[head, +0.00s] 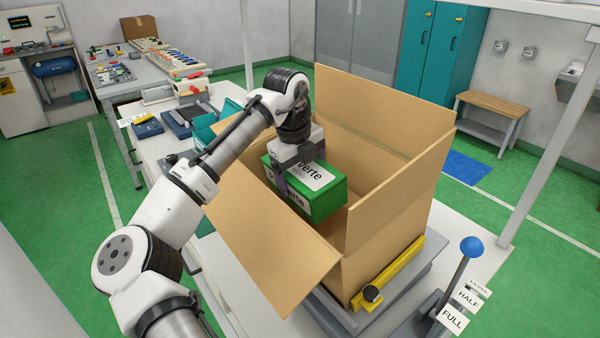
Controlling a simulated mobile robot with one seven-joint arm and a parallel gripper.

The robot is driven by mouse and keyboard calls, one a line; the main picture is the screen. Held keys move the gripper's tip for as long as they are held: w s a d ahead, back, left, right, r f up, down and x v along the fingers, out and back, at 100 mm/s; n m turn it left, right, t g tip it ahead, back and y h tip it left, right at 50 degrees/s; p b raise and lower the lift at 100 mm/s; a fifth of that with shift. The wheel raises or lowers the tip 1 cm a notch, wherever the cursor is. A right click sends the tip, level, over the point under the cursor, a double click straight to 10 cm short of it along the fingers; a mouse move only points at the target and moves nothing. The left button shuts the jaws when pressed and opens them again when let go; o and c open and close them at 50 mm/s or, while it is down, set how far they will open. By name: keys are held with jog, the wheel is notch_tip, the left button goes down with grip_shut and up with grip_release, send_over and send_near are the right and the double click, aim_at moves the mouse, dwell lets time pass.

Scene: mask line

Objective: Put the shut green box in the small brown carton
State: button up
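The shut green box (322,205) has white labels with dark lettering on its top and side. My gripper (298,165) reaches down over it from above, with a finger against its near side, and appears shut on it. The box is at the open mouth of the brown carton (385,240), between its raised flaps. The carton's flaps stand open, and the near flap (270,245) slopes outward toward me. The carton's floor is hidden, and I cannot tell whether the box touches anything below.
The carton stands on a grey platform with a yellow bar (390,275) at its front. A lever with a blue knob (471,247) stands at the right, near HALF and FULL labels. Blue trays (178,122) lie on the table behind my arm. A white post (550,130) rises at right.

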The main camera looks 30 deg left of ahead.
jog(key=f+b, duration=0.1)
jog(key=f, duration=0.1)
jog(key=f+b, duration=0.2)
jog(key=w+f+b, duration=0.1)
jog(key=f+b, duration=0.1)
jog(key=shift+d+f, duration=0.15)
jog(key=shift+d, duration=0.05)
jog(key=shift+f, duration=1.3)
jog(key=o, duration=0.9)
jog(key=shift+o, duration=0.2)
jog(key=shift+r, duration=0.1)
jog(key=shift+r+p, duration=3.2)
jog(key=shift+r, duration=0.2)
